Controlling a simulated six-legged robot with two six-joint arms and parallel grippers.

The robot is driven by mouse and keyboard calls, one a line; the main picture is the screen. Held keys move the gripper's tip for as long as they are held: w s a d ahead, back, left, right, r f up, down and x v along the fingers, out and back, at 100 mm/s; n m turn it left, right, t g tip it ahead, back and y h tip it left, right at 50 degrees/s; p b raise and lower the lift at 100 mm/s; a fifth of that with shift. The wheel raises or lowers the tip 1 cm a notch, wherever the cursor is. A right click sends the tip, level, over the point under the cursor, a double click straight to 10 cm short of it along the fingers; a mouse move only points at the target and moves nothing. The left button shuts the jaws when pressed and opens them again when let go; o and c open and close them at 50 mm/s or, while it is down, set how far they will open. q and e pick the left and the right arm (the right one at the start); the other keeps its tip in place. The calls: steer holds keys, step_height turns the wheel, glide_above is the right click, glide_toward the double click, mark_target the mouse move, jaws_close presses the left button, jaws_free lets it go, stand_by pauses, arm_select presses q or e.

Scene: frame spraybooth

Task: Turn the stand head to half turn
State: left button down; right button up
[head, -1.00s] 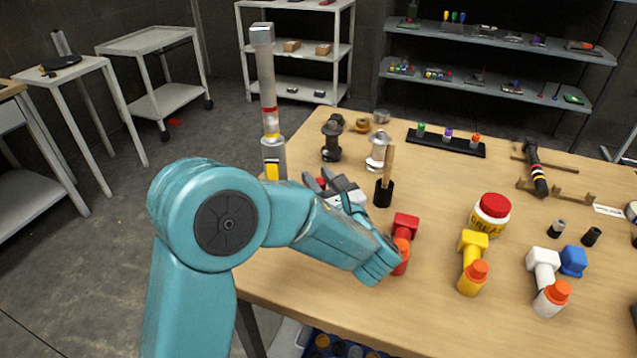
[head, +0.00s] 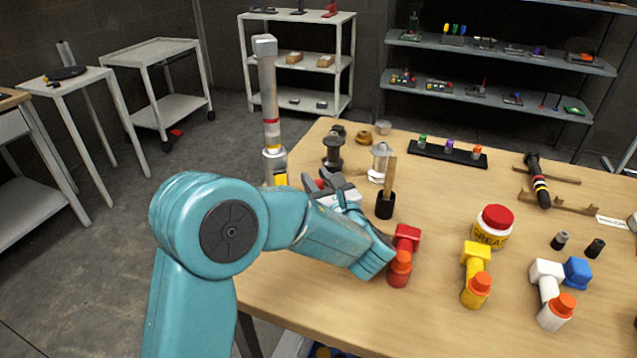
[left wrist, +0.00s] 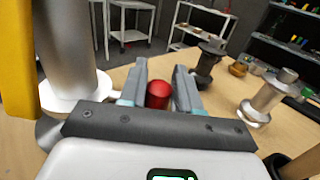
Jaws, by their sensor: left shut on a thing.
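The stand appears to be the tall post (head: 268,90) at the table's left edge, with a grey cap, a red band and a yellow plate (head: 281,179) low down. In the left wrist view its grey column (left wrist: 65,45) and a yellow part (left wrist: 18,60) stand close on the left. My left gripper (head: 322,181) is beside the post's base. In the left wrist view my left gripper (left wrist: 160,92) is shut on a red knob (left wrist: 158,95) between its two fingers. What joins the knob to the stand is hidden. My right gripper does not show.
A wooden-handled tool in a black holder (head: 385,204) stands right of my gripper. Dark (head: 333,150) and silver (head: 379,162) spool-like fittings stand behind it.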

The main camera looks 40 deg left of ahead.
arm_select(q)
steer(key=shift+w+a, duration=0.1)
steer(key=shift+a, duration=0.05)
stand_by(0.7)
steer(key=c, duration=0.9)
jaws_free()
steer(key=v, duration=0.7)
steer(key=shift+d, duration=0.25)
